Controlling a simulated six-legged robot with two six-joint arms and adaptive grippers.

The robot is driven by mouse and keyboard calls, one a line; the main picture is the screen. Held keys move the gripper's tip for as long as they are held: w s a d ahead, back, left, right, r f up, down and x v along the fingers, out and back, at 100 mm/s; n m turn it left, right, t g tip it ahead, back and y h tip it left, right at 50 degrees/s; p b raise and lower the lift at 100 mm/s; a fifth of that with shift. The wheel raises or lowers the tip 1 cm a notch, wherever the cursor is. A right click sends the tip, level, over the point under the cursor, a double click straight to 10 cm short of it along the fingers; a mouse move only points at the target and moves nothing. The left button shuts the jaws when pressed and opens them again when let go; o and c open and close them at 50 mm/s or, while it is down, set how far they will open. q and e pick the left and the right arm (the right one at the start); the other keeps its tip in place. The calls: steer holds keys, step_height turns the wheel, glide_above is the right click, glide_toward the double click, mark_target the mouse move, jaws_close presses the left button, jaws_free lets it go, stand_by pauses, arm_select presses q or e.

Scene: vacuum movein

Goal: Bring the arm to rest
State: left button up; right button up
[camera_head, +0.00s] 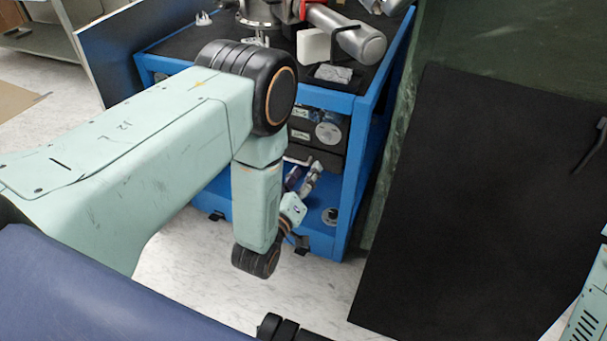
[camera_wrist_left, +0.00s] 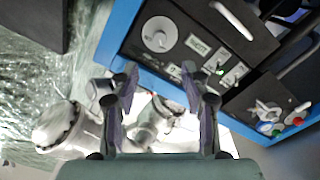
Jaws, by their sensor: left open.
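My left arm comes in from the left in the head view and bends down at the elbow in front of a blue cart (camera_head: 357,150). My left gripper (camera_head: 309,181) is small and partly hidden by the forearm, low before the cart's open lower part. In the left wrist view the gripper (camera_wrist_left: 163,105) shows two fingers spread apart with nothing held between them. The cart's panel (camera_wrist_left: 190,45) with a round dial and switches lies beyond the fingers. My right gripper is not in view.
The cart's black top carries a grey cylinder (camera_head: 345,35), a white block (camera_head: 313,46) and other parts. A large black panel (camera_head: 460,200) stands at right, beside green wrapped material (camera_head: 500,35). Pale marbled floor (camera_head: 190,285) shows below the arm.

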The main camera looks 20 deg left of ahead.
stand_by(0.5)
arm_select(q)
steer(key=s+a+f+m+g+p, duration=0.1)
steer(key=s+f+m+g, duration=0.2)
steer(key=s+f+g, duration=0.55)
steer(key=s+a+f+m+g, duration=0.1)
steer(key=s+f+m+g, duration=0.3)
steer(key=s, duration=0.7)
steer(key=s+r+g+p, duration=0.1)
steer(key=s+r+g, duration=0.1)
steer(key=s, duration=0.6)
steer(key=s+a+r+g+p, duration=0.1)
steer(key=s+r+g, duration=0.1)
steer(key=s, duration=0.5)
steer(key=shift+s+n+g+y, duration=0.3)
steer(key=shift+s+n+g, duration=0.1)
steer(key=shift+g, duration=0.35)
steer(key=shift+a, duration=0.1)
steer(key=shift+c, duration=0.3)
